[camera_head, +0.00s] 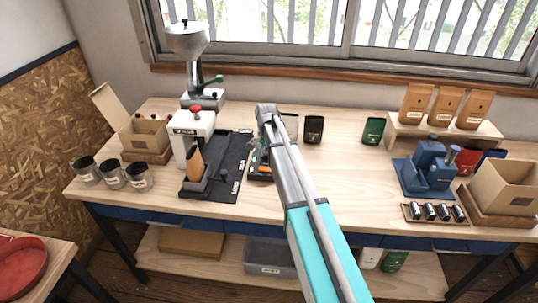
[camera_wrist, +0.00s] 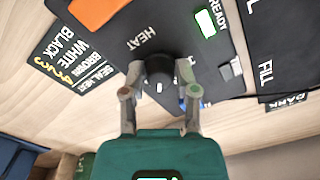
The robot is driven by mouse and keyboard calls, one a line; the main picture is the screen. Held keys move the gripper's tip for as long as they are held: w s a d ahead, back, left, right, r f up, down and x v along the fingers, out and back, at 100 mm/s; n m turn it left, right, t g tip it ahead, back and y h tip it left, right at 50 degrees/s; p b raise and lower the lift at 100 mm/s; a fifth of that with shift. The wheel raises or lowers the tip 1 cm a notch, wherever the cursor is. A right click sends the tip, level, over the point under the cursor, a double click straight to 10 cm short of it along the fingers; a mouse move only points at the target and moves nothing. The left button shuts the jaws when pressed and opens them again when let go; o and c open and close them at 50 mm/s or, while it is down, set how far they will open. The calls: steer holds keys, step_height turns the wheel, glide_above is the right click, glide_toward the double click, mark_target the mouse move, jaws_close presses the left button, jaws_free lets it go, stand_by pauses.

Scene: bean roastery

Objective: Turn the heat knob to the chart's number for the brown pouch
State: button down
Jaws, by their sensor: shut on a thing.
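In the wrist view the black heat knob (camera_wrist: 158,64) sits below the word HEAT on a dark panel (camera_wrist: 118,28). My gripper (camera_wrist: 160,78) is shut on it, one finger on each side. A small pale mark shows on the knob's near side; its setting cannot be read. In the head view my arm hides most of the sealer (camera_head: 258,172). Brown pouches (camera_head: 445,106) stand on the right riser.
A grinder (camera_head: 188,45) and a red-knobbed white machine (camera_head: 193,130) stand left of my arm. Several glass cups (camera_head: 111,173) are at the front left. A dark pouch (camera_head: 313,130) and green pouch (camera_head: 373,131) stand behind.

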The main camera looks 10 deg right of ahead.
steer(key=shift+s+n, duration=0.15)
steer(key=shift+n, duration=0.75)
steer(key=shift+c, duration=1.8)
jaws_free()
steer(key=shift+r, duration=0.1)
